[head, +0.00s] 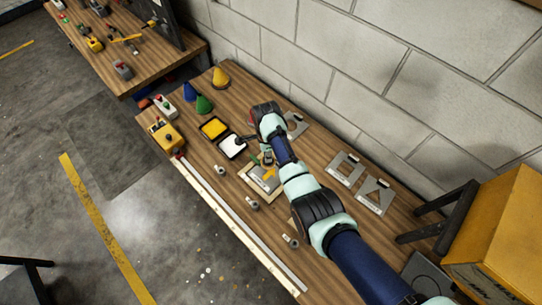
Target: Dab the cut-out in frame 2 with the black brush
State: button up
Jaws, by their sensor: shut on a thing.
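My arm reaches in from the lower right and bends over the wooden bench. My gripper (267,157) is small and partly covered by my forearm. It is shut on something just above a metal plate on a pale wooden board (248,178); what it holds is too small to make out. Small yellow and green parts show beside it. More metal plates with cut-outs lie to the right: one behind my arm (299,123), two near the wall (335,173) (367,203). I cannot read any frame number. I cannot clearly pick out the black brush.
A yellow paint tray (214,128) and a white paint tray (232,147) lie left of my wrist. Blue, green and yellow cones (204,104) stand behind them. A long pale rail (225,208) runs along the front edge, with small grey pieces (252,204). A yellow box (495,235) stands right.

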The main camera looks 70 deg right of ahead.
jog(key=shift+f+b, duration=1.95)
jog(key=shift+f, duration=0.05)
jog(key=shift+f, duration=0.5)
notch_tip(320, 180, up, 5)
jog(key=p, duration=0.4)
jog(key=shift+f, duration=0.2)
notch_tip(320, 180, up, 5)
jog(key=p, duration=0.5)
jog(key=shift+r, duration=0.1)
